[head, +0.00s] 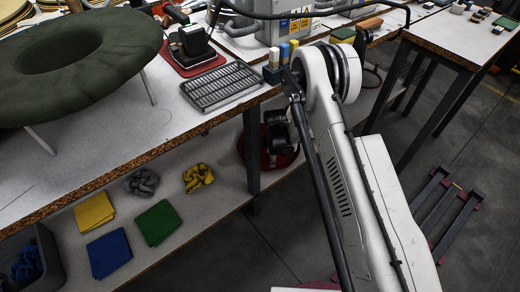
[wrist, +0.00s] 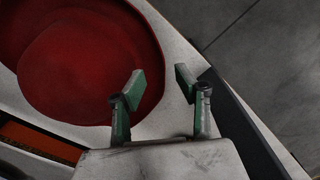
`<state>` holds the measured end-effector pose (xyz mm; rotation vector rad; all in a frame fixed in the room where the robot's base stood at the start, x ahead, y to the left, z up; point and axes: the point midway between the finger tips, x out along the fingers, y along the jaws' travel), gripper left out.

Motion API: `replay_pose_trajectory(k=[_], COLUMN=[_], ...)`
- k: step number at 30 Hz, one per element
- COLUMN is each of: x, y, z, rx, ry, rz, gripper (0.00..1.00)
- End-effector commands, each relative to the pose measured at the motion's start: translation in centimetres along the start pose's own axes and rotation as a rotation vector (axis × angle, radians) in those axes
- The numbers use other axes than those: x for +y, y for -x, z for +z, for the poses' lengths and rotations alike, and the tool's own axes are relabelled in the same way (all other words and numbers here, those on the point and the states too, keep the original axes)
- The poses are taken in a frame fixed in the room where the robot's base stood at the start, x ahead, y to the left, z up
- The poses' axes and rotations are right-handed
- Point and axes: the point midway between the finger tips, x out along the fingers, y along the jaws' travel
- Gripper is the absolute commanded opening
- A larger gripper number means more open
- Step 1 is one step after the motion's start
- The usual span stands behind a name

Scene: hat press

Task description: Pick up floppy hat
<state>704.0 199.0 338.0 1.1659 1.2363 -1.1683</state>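A red floppy hat (wrist: 90,60) with a rounded crown and wide brim fills the upper left of the wrist view, on a pale surface. My gripper (wrist: 158,82) is open, its two green-padded fingers apart with nothing between them. The left finger overlaps the hat's brim edge in the picture; the right finger is past the brim, over the pale surface. I cannot tell whether they touch. In the head view a red patch (head: 255,165), seemingly the same hat, shows below the table top, mostly hidden behind my arm and the table leg.
Folded yellow (head: 94,211), blue (head: 109,253) and green (head: 158,222) cloths lie on the lower shelf. A dark edge bar (wrist: 240,120) runs right of my gripper.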

Motion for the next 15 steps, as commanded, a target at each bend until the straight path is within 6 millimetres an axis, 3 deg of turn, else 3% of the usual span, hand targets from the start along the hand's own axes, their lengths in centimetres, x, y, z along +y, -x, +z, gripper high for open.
replay_pose_trajectory(k=[15], x=[-0.1], y=[-4.7], z=[-0.6], rx=[0.0], ry=[0.047], rz=[0.001], gripper=[0.31])
